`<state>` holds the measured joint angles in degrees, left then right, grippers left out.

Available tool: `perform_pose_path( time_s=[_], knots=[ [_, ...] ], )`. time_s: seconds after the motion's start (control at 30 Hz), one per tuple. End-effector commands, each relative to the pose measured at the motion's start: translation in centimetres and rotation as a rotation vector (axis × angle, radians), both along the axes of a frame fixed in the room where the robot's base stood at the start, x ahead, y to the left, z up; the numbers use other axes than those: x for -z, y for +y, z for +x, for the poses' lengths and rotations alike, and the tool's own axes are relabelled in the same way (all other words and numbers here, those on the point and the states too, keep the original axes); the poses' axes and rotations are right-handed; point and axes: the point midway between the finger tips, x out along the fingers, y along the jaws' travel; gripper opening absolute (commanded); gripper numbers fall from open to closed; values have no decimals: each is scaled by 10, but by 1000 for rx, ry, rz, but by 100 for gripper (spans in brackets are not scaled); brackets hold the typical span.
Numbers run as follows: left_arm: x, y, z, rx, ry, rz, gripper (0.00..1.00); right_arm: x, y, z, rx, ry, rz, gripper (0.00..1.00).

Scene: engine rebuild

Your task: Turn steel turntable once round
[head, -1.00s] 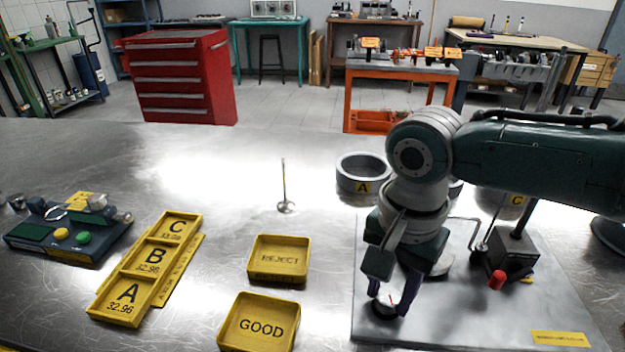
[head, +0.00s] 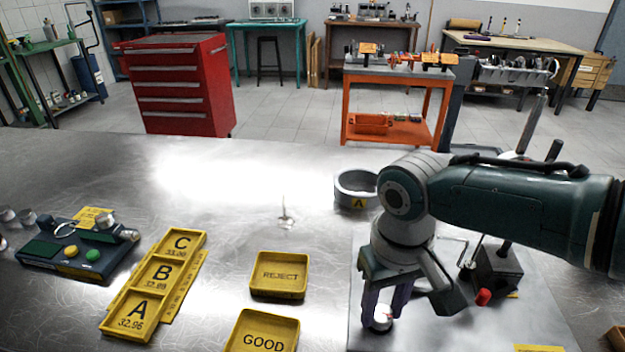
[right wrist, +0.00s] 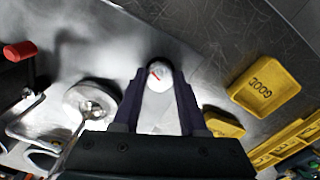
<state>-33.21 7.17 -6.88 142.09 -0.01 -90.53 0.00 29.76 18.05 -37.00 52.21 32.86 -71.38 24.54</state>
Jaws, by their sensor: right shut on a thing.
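My right gripper (head: 380,316) is low over the front left of the grey base plate (head: 362,275). It is shut on a small whitish round piece with a red mark (head: 383,322). The same piece (right wrist: 160,78) shows between the two purple fingers in the right wrist view. A round steel disc (right wrist: 80,93), which looks like the turntable, is left of the fingers there, with a bright metal part on it. In the head view my wrist mostly hides this disc. My left gripper is not in view.
A dark block with a red knob (head: 483,297) stands on the plate, right of my gripper. The yellow GOOD tray (head: 238,346) and REJECT tray (head: 304,290) are to the left. A steel ring labelled A (head: 343,196) stands behind.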

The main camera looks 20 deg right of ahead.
Motion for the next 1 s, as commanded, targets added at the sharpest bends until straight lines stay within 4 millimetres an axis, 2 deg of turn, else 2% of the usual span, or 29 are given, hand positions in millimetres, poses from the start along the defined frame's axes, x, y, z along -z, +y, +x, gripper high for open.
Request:
perform_pose_path(
  time_s=[0.6, 1.0],
  knots=[
    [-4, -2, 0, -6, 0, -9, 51, 0, 0, 0, -576, -1, 0, 0],
    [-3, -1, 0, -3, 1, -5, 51, 1, 0, 0, -840, -1, 0, 0]
  ],
)
